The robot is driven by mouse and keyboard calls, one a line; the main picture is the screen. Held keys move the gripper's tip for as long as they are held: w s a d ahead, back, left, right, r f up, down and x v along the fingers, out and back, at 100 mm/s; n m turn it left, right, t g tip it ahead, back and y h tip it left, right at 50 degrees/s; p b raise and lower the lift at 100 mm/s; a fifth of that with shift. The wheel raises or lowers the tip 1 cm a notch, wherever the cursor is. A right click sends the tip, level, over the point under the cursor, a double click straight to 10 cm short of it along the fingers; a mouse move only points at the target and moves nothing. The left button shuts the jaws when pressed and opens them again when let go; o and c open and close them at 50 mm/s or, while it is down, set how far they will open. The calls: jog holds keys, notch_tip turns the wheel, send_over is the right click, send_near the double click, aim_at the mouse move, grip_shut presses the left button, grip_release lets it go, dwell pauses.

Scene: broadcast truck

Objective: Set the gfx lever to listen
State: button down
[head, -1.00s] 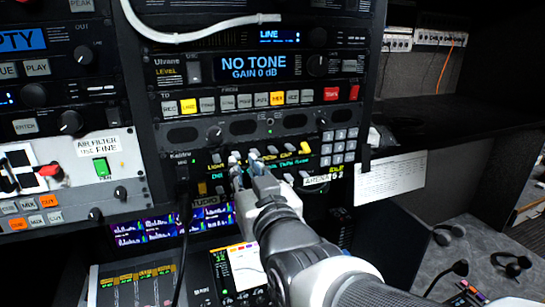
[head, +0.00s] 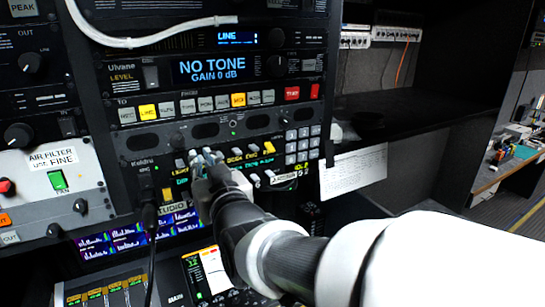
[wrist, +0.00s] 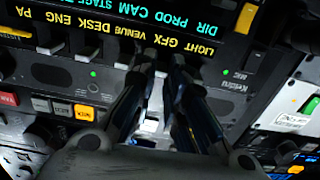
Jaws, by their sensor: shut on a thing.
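The intercom panel (head: 150,170) carries a row of small levers with yellow and green labels. In the wrist view it appears upside down, and the yellow GFX label (wrist: 171,43) sits just beyond my fingertips. My gripper (head: 204,163) is at the left part of this lever row. In the wrist view my gripper (wrist: 161,65) is closed around a lever at the GFX label. The fingers hide most of that lever, so its exact position cannot be told. The LIGHT label (wrist: 197,51) is to one side and the VENUE label (wrist: 130,37) to the other.
A numeric keypad (head: 303,144) is right of the row. A black cable (head: 151,250) hangs below left. A paper sheet (head: 353,172) hangs at right.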

jog(key=r+g+h+p, duration=0.1)
jog(key=p, duration=0.2)
jog(key=shift+r+p, duration=0.3)
jog(key=g+p, duration=0.1)
jog(key=p, duration=0.1)
jog(key=r+g+h+p, duration=0.1)
jog(key=p, duration=0.2)
jog(key=shift+w+a, duration=0.1)
jog(key=shift+w, duration=0.1)
jog(key=shift+g+p, duration=0.4)
jog(key=shift+p, duration=0.85)
jog(key=shift+f+h+p, duration=0.2)
jog(key=shift+h+p, duration=0.25)
jog(key=shift+h, duration=0.05)
jog(key=c, duration=1.9)
grip_release()
jog(key=v, duration=0.7)
